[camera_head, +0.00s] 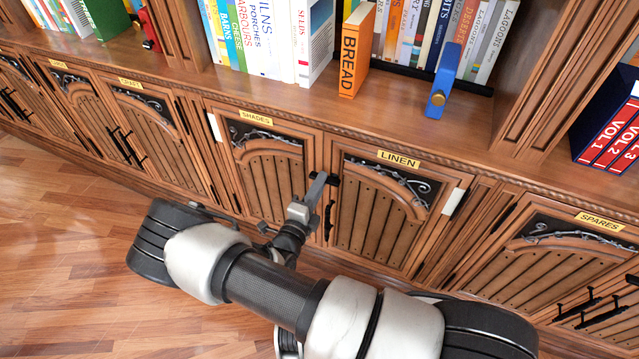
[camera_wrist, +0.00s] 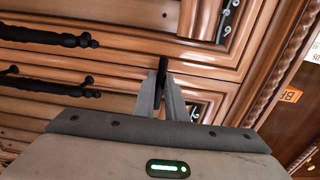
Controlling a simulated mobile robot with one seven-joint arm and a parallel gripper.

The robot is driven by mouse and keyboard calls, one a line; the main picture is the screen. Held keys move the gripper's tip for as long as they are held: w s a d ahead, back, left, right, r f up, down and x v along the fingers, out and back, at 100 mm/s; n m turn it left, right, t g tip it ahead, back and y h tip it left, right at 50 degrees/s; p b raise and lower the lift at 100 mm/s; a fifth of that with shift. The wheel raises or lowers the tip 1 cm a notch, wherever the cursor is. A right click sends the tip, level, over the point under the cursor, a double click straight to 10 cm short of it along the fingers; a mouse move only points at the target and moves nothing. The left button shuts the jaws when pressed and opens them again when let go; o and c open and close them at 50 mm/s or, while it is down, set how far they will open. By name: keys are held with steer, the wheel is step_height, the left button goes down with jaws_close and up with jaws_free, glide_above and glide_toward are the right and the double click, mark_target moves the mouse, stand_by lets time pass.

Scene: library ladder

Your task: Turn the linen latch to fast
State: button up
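The linen door (camera_head: 380,215) is a closed brown cabinet door with a yellow LINEN label (camera_head: 398,158) above it. The linen latch (camera_head: 334,180) is a small black piece at the door's upper left edge, partly hidden by my gripper (camera_head: 319,188). In the wrist view the latch (camera_wrist: 161,75) shows as a thin dark bar between the two grey fingertips of my gripper (camera_wrist: 162,88). The fingers are close together and appear to pinch the bar from both sides. The rest of the latch is hidden behind the fingers.
The shades door (camera_head: 268,175) is closed to the left. Black handles (camera_wrist: 45,37) stick out below the latch. The spares door (camera_head: 560,265) is to the right. An orange BREAD book (camera_head: 355,50) and a blue bookend (camera_head: 444,80) stand on the ledge above. Open floor (camera_head: 60,250) lies left.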

steer(key=o, duration=0.4)
steer(key=shift+c, duration=0.2)
steer(key=shift+s, duration=0.1)
steer(key=p+v, duration=0.2)
steer(key=v, duration=1.5)
steer(key=shift+s, duration=0.15)
